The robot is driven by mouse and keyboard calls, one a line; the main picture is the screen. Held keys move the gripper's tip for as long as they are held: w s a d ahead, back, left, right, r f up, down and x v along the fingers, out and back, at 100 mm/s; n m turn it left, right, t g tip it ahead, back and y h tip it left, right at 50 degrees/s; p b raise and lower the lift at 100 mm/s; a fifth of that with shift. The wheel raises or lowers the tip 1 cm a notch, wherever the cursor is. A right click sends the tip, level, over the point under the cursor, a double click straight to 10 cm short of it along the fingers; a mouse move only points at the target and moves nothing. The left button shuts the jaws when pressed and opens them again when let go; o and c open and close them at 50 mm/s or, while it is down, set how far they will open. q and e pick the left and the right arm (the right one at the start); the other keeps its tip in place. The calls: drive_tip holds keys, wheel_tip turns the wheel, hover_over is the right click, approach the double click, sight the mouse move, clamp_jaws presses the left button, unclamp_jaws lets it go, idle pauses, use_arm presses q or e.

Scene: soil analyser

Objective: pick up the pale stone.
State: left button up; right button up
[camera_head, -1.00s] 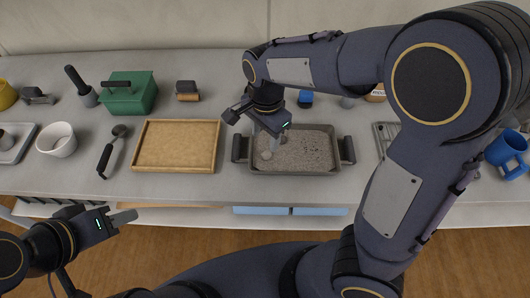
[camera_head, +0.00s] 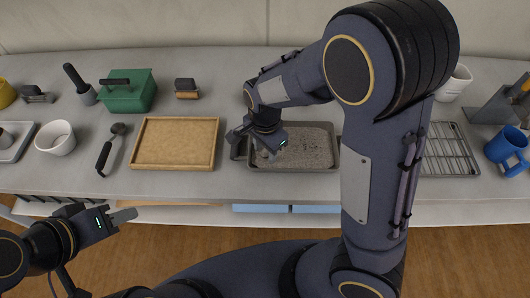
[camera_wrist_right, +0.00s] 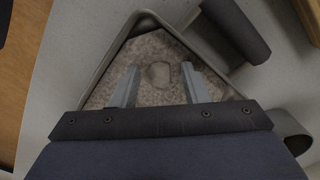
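The pale stone (camera_wrist_right: 158,74) is a small rounded lump on the grey-brown soil in the dark tray (camera_wrist_right: 97,68). In the right wrist view it lies between the two fingertips of my right gripper (camera_wrist_right: 160,69), with a gap on both sides. That gripper is open and points down into the left part of the tray (camera_head: 300,171) in the head view. There the stone is mostly hidden by my right gripper (camera_head: 268,152). My left gripper (camera_head: 108,219) is in front of the table, away from the tray; its finger opening is unclear.
A wooden tray (camera_head: 134,158) stands left of the soil tray, with a dark scoop (camera_head: 106,153) and a white cup (camera_head: 56,139) beyond it. A green box (camera_head: 135,97) is behind.

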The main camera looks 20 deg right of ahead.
clamp_jaws()
